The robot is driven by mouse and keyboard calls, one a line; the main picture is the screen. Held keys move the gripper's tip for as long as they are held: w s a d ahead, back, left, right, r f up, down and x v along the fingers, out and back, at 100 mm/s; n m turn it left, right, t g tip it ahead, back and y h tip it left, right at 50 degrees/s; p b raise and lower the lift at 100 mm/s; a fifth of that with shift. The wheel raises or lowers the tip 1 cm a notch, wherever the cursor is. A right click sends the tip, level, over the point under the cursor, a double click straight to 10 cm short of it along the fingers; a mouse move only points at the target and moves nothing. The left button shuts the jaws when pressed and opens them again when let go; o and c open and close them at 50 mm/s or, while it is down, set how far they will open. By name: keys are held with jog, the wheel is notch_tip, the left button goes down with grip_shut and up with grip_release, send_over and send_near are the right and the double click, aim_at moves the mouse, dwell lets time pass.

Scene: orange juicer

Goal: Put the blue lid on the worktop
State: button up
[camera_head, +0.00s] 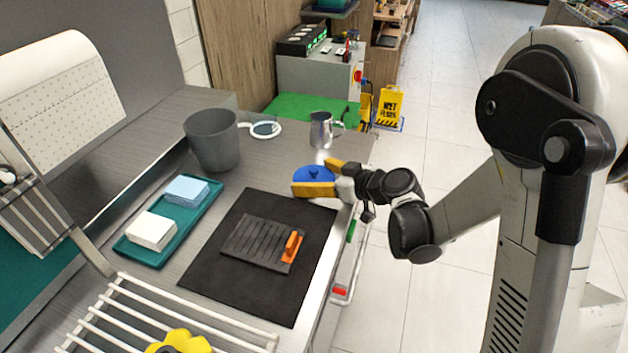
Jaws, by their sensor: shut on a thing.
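The blue lid (312,175) is round with a small knob on top. It is between the yellow fingers of my gripper (318,179), which is shut on it. The gripper reaches in from the right, over the right edge of the grey metal worktop (262,177). The lid is near the far right corner of a black mat. I cannot tell from this view whether the lid touches the worktop or is held just above it.
A metal jug (321,130) stands just behind the lid. A black mat (208,277) carries a dark slatted board (255,243) with an orange handle. A grey bin (212,142), a teal tray (143,254) with two blocks and a white rack (190,312) are left and in front.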

jog(key=shift+r, duration=0.1)
jog(key=o, duration=0.6)
